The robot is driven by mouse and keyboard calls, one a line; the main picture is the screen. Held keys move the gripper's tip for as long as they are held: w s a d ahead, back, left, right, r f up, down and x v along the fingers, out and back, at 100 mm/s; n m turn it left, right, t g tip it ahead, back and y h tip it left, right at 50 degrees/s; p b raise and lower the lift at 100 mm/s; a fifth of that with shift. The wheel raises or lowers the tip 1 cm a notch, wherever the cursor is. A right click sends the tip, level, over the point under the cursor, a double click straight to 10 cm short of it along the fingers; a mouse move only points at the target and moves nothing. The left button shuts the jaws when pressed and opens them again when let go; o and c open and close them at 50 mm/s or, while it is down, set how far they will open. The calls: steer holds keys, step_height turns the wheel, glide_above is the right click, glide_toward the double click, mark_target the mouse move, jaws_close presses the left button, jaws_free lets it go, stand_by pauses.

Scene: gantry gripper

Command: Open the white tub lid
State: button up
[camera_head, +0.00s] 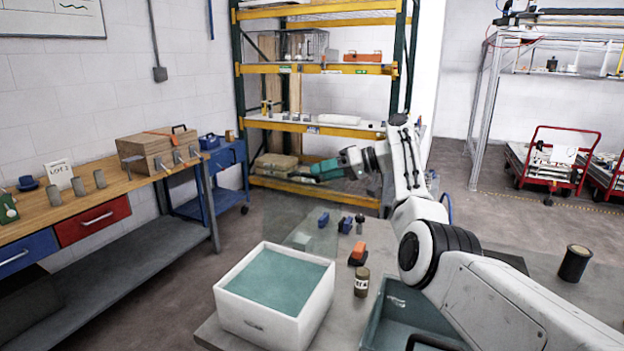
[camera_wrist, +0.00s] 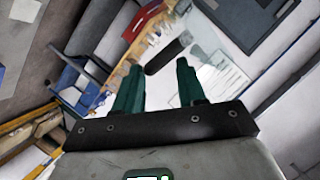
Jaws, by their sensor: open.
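The white tub (camera_head: 262,325) stands on the grey table at the lower middle of the head view. A flat teal surface (camera_head: 275,281) shows within its white rim. A faint see-through pane (camera_head: 312,236) rises behind the tub's back edge; it looks like a raised lid, but I cannot tell for sure. My gripper (camera_head: 318,170) is well above and behind the tub, pointing left, clear of it. In the wrist view its two teal fingers (camera_wrist: 158,75) are apart with nothing held between them. The tub is not recognisable in the wrist view.
A brown jar (camera_head: 361,282), an orange-and-black item (camera_head: 357,254) and small blue items (camera_head: 345,225) stand right of and behind the tub. A teal bin (camera_head: 374,325) sits beside it under my arm. A black can (camera_head: 575,263) stands at right. A workbench (camera_head: 120,196) runs along the left wall.

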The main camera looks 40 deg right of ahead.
steer(key=b+v, duration=0.1)
steer(key=v, duration=0.5)
steer(key=shift+s+d, duration=0.15)
steer(key=shift+s, duration=0.1)
stand_by(0.4)
